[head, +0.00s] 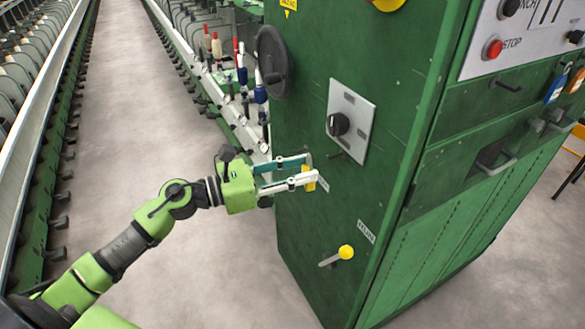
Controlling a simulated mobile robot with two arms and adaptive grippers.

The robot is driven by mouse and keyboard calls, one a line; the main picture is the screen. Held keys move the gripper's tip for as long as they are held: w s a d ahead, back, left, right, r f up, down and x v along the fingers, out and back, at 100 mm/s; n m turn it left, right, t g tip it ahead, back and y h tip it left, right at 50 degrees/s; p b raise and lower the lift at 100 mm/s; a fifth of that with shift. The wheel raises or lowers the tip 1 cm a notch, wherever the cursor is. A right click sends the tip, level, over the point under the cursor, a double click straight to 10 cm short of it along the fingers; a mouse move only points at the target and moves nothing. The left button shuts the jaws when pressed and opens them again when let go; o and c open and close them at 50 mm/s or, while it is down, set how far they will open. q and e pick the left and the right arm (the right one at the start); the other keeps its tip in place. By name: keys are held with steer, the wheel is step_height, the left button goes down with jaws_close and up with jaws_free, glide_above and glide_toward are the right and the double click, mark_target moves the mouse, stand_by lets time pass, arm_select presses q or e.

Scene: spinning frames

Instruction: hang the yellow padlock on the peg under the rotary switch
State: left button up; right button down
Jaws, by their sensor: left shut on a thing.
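My left gripper (308,170) is shut on the yellow padlock (309,178), close to the front of the green cabinet. The fingers cover part of the padlock, and I cannot make out its shackle. The rotary switch (338,124) is a dark knob on a pale plate, up and to the right of the gripper. A small dark peg (337,155) shows just below the switch, at the plate's lower edge. The padlock is below and left of this peg, apart from it in the picture. My right gripper is not in view.
The green cabinet (300,240) carries a dark handwheel (273,62) above the gripper and a yellow-knobbed lever (345,252) below. A red stop button (493,48) is on the right face. Spinning frames flank the clear grey aisle (130,100) at left.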

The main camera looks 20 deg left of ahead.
arm_select(q)
steer(key=shift+w+a+p+x, duration=0.15)
steer(key=shift+p+x, duration=0.35)
steer(key=shift+x, duration=0.9)
steer(key=shift+w+a+p+x, duration=0.1)
steer(key=shift+p+x, duration=0.4)
steer(key=shift+x, duration=0.9)
steer(key=shift+w+d+f+b, duration=0.4)
steer(key=shift+w+f+b, duration=0.1)
steer(key=shift+f+b, duration=0.3)
steer(key=o, duration=1.2)
